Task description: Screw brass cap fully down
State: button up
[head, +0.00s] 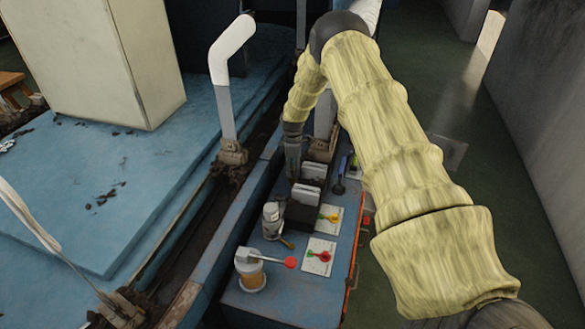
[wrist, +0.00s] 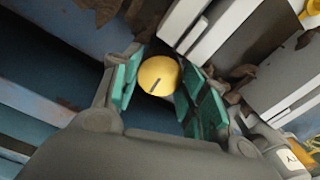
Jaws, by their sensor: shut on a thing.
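The brass cap (wrist: 158,76) shows in the wrist view as a round yellow disc with a short dark line on its face. It sits between the green finger pads of my gripper (wrist: 160,88), which is shut on it. In the head view my gripper (head: 292,152) points down at the far end of the narrow blue bench, and the cap is hidden there. The thread and whatever lies under the cap are hidden, so I cannot tell how far down it sits.
Grey-white slabs (wrist: 193,22) stand close beside the cap. Nearer on the bench (head: 240,300) are a dark block (head: 299,217) holding pale slabs, a metal canister (head: 271,222), a white-topped jar (head: 250,277) and cards (head: 318,262) with coloured pieces. A white-topped lever (head: 228,90) stands left.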

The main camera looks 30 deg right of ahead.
aim_at(293, 169)
jog(key=shift+m+p, duration=0.45)
jog(key=shift+m, duration=2.55)
jog(key=shift+w, duration=0.1)
jog(key=o, duration=1)
jog(key=shift+r, duration=0.1)
notch_tip(293, 169, up, 12)
jog(key=shift+f, duration=0.1)
